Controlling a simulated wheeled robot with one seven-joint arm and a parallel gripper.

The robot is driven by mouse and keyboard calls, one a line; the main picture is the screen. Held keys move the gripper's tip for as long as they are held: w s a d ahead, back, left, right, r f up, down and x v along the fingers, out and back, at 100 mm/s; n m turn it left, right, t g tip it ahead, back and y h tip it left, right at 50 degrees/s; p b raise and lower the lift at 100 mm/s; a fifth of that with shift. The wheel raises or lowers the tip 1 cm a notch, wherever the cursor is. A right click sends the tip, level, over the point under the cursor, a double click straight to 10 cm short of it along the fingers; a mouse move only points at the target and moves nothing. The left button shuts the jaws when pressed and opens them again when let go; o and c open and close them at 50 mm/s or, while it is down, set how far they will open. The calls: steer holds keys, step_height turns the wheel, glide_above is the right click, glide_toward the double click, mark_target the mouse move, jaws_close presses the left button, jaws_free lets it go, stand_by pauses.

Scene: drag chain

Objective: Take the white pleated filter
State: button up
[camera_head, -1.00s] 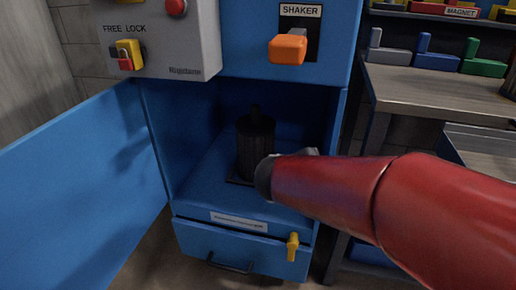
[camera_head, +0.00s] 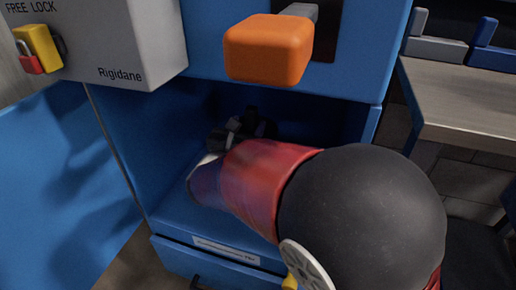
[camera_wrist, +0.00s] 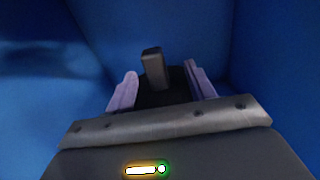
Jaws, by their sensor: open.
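A dark, near-black filter body with an upright knob (camera_wrist: 152,68) on top stands inside the blue cabinet; no white pleated filter shows. In the head view only a dark part of it (camera_head: 262,128) shows, since my arm and gripper hide most of it. My gripper (camera_wrist: 160,76) is open, with its pale lilac fingers on either side of the dark top and knob in the wrist view. I cannot tell whether the fingers touch it.
The blue cabinet (camera_head: 150,165) encloses my gripper on its sides. Its door (camera_head: 55,195) stands open at left. An orange shaker handle (camera_head: 268,50) juts out above my arm. A grey control box (camera_head: 110,40) is at upper left, and a bench (camera_head: 465,95) at right.

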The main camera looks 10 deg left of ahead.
mark_target(254, 110)
steer(key=w, duration=0.8)
steer(key=shift+d, duration=0.1)
jaws_close()
